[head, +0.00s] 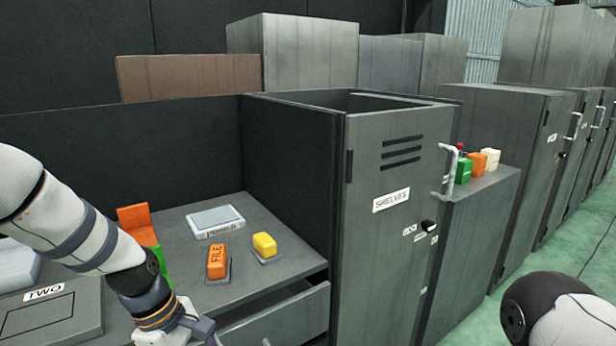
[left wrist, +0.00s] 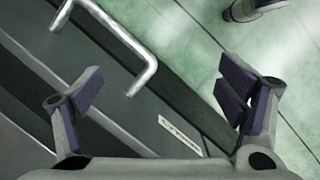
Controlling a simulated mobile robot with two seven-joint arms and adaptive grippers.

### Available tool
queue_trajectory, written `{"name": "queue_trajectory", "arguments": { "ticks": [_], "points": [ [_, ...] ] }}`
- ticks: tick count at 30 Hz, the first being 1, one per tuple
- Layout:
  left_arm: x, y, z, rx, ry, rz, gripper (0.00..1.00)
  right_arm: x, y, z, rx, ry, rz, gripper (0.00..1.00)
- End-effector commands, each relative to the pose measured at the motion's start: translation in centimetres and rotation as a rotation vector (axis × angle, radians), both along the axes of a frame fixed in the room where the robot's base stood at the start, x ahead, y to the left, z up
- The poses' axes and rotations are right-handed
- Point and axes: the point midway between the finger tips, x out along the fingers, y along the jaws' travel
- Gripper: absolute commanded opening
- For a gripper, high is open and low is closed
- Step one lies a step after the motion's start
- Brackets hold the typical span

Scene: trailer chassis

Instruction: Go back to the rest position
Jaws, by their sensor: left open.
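My left gripper (head: 197,328) is low in the head view, in front of the grey workbench (head: 290,258) and near the partly open drawer (head: 292,318). It is partly cut off by the bottom edge. In the left wrist view its two fingers (left wrist: 160,84) are wide apart with nothing clamped between them. A bent metal handle (left wrist: 148,72) shows between the fingers in that view; I cannot tell how far off it is. Part of my right arm (head: 555,312) shows at the lower right; its gripper is out of view.
An orange FILE block (head: 217,262), a yellow block (head: 264,245) and a grey case (head: 214,222) sit on the bench. A tall SHELVES cabinet (head: 390,240) with a handle stands to the right. Green floor (head: 575,245) is clear at right.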

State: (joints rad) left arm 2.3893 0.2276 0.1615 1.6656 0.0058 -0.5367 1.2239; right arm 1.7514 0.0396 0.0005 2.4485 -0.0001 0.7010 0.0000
Motion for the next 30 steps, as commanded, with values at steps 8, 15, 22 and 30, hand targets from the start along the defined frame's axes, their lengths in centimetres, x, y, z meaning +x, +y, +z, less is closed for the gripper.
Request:
{"name": "queue_trajectory", "arguments": {
  "ticks": [8,15,22,30],
  "points": [
    [-21.6,1.7,-14.7,0.091,0.008,-0.707,0.88,0.1,0.0,0.3,0.0,-0.005,0.0,0.4],
    [-35.3,3.8,-14.6,0.072,0.007,-1.22,0.88,0.3,0.0,0.4,0.0,-0.011,0.0,0.4],
    [-36.6,4.1,-14.2,0.068,-0.002,-1.295,0.88,0.2,0.0,0.4,0.0,-0.01,0.0,0.4],
    [-36.5,4.1,-14.3,0.068,-0.002,-1.291,0.88,0.2,0.0,0.4,0.0,-0.01,0.0,0.4]
  ]
}}
